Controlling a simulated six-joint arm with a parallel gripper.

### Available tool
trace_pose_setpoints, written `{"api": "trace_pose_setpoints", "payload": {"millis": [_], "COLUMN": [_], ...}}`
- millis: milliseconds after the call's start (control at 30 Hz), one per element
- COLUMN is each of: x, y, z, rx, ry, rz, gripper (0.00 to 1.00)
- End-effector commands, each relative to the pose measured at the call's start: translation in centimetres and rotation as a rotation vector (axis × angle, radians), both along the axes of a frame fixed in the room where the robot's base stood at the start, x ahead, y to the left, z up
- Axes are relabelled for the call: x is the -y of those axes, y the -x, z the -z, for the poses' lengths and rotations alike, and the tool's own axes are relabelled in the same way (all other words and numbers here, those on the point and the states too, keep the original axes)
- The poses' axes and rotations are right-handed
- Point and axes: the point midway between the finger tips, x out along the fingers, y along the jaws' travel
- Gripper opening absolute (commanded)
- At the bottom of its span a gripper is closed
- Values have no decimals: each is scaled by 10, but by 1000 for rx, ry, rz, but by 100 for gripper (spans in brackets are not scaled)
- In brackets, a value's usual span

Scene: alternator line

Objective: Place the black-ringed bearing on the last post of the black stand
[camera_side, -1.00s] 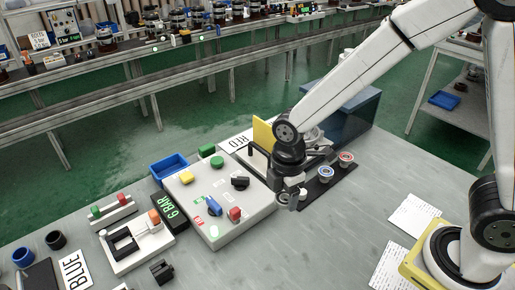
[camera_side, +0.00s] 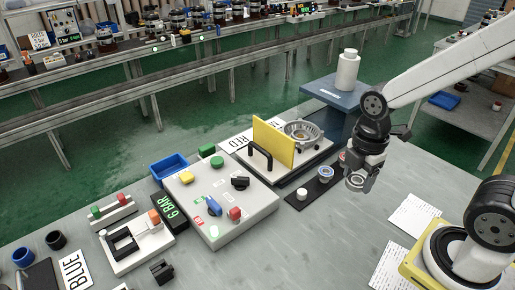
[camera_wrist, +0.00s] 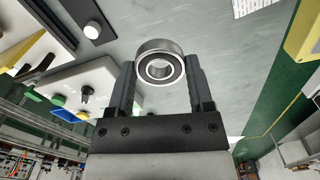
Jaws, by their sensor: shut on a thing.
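My gripper (camera_side: 362,172) is shut on the black-ringed bearing (camera_wrist: 160,68), a steel ring with a dark inner face. In the wrist view the bearing sits between the two finger ends. In the side view it is held in the air, to the right of the black stand (camera_side: 314,188). The stand's near-left post (camera_side: 302,194) is white and bare. A blue-ringed bearing (camera_side: 325,173) sits on the middle post. A red-ringed bearing (camera_side: 342,156) at the far end is partly hidden by my gripper. The bare post also shows in the wrist view (camera_wrist: 93,30).
A white panel box (camera_side: 245,214) with coloured knobs stands left of the stand. Behind the stand are a yellow plate (camera_side: 272,140) and a metal housing (camera_side: 301,132). A white bottle (camera_side: 347,70) stands on a blue block.

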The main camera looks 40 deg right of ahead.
Motion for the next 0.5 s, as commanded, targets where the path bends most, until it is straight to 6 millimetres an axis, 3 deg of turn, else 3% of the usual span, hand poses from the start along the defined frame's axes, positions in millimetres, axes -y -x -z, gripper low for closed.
{"api": "trace_pose_setpoints", "payload": {"millis": [267,500], "x": [1,1], "y": [1,-11], "z": [0,5], "rx": [0,-2], "ry": [0,0], "rz": [1,0], "gripper": [4,4]}}
